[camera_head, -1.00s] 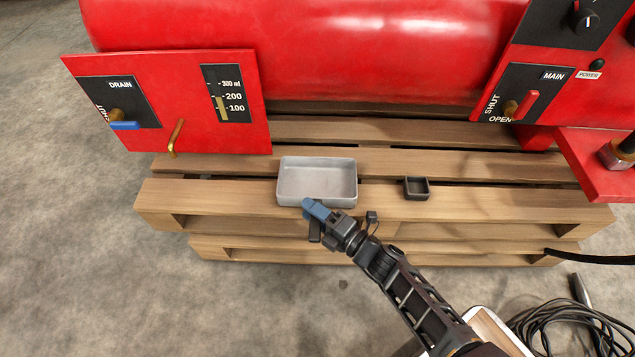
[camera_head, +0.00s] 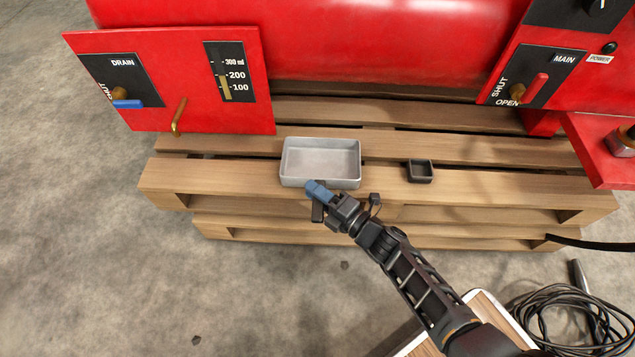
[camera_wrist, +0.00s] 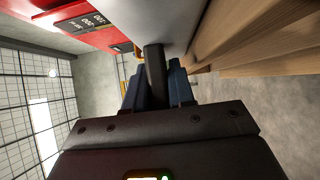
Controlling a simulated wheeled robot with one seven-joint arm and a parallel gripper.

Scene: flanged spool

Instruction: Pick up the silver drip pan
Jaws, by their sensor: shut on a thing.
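The silver drip pan (camera_head: 320,158) is a shallow grey rectangular tray near the front edge of the wooden pallet. It looks level and empty, and seems to rest on the boards. My gripper (camera_head: 313,188) has blue fingertips at the pan's front side, left of its middle, and is shut on the pan there. In the wrist view the pale side of the pan (camera_wrist: 180,22) fills the top middle. A dark bar (camera_wrist: 155,72) lies between my blue fingers (camera_wrist: 158,88). The exact contact is hidden.
A small dark square tray (camera_head: 420,171) stands on the pallet (camera_head: 470,184) right of the pan. Behind is a red tank (camera_head: 370,45) with a drain panel (camera_head: 180,85) at left. A red shelf (camera_head: 600,150) juts out at right. A black cable (camera_head: 565,310) lies on the floor.

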